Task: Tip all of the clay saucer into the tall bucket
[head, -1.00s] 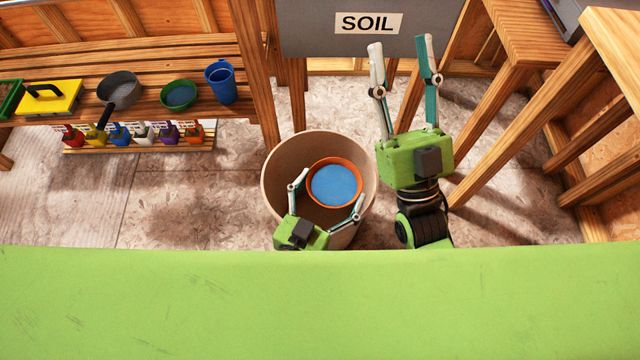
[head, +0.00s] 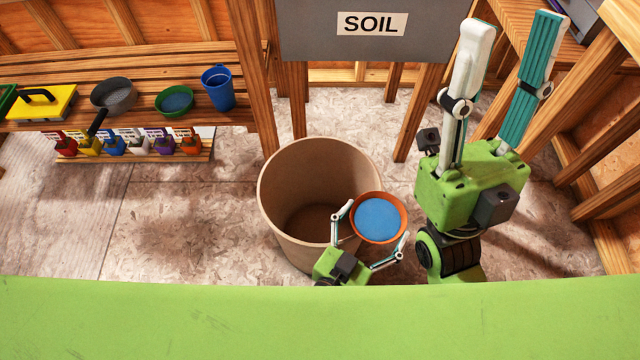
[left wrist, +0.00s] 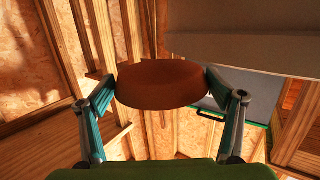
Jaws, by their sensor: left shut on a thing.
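The clay saucer (head: 374,241) is round and orange-brown with blue contents, and looks about level. My left gripper (head: 376,221) is shut on it, one finger on each side. In the left wrist view the saucer's brown outside (left wrist: 160,88) sits between the fingers, and its contents are hidden. The tall bucket (head: 280,222) is wide and tan and stands on the floor, with no blue visible inside. The saucer is held at the bucket's right edge, mostly outside the opening. My right gripper (head: 514,24) is open and empty, raised at the right.
A wooden bench (head: 150,60) at the left holds a grey pan (head: 113,95), a green bowl (head: 174,101) and a blue cup (head: 217,88). Small coloured bottles stand below. A grey SOIL bin (head: 310,40) is behind the bucket. Wooden legs stand at the right.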

